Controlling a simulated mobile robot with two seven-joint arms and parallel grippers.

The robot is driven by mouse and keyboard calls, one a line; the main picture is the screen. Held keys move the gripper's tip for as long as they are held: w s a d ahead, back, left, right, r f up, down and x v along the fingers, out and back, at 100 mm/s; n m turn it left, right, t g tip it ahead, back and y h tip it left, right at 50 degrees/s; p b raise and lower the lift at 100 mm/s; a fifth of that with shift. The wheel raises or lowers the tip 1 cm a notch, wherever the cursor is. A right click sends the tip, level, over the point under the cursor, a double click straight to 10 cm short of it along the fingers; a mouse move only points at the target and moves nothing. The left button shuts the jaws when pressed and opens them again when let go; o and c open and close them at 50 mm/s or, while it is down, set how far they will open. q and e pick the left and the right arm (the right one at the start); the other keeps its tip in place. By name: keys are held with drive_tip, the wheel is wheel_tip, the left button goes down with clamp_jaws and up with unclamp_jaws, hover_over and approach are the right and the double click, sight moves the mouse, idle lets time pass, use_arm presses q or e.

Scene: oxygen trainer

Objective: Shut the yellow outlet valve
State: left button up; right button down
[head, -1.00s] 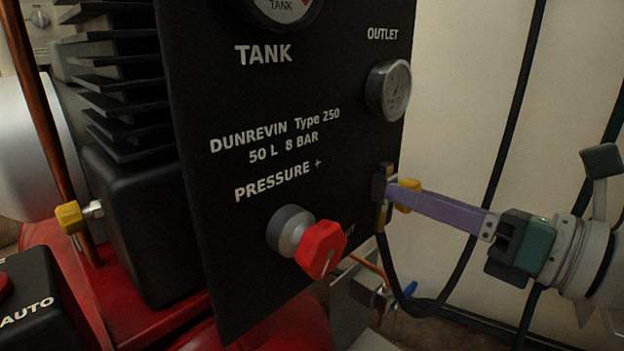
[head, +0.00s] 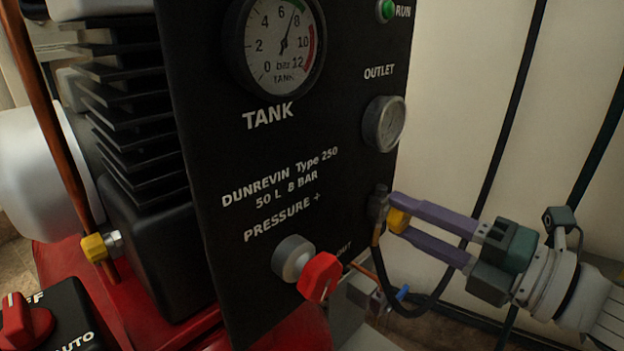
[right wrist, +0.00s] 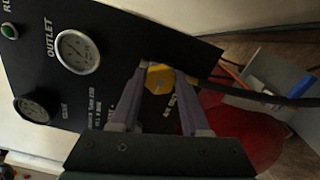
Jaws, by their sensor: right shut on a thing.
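The yellow outlet valve (head: 398,221) is a small yellow knob at the right edge of the black panel, below the OUTLET gauge. My right gripper (head: 388,212) reaches in from the right, with its purple fingers on either side of the knob. In the right wrist view the yellow knob (right wrist: 159,78) sits between the two fingertips (right wrist: 165,75), and the gripper is shut on it. The fingers partly cover the knob in the head view. My left gripper is not in view.
The black panel (head: 215,290) carries a TANK gauge (head: 283,45), an OUTLET gauge (head: 384,123) and a red PRESSURE knob (head: 319,277). A black hose (head: 440,278) hangs below the valve.

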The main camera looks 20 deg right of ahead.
drive_tip(key=m+p, duration=0.1)
drive_tip(key=m, duration=0.3)
drive_tip(key=shift+r+m+p, duration=0.1)
drive_tip(key=shift+m+p, duration=0.3)
drive_tip(key=m+p, duration=0.1)
drive_tip(key=m, duration=0.3)
drive_tip(key=m+p, duration=0.1)
drive_tip(key=m, duration=0.4)
drive_tip(key=shift+m+p, duration=0.45)
drive_tip(key=shift+m, duration=1.55)
drive_tip(key=shift+c, duration=1.9)
unclamp_jaws()
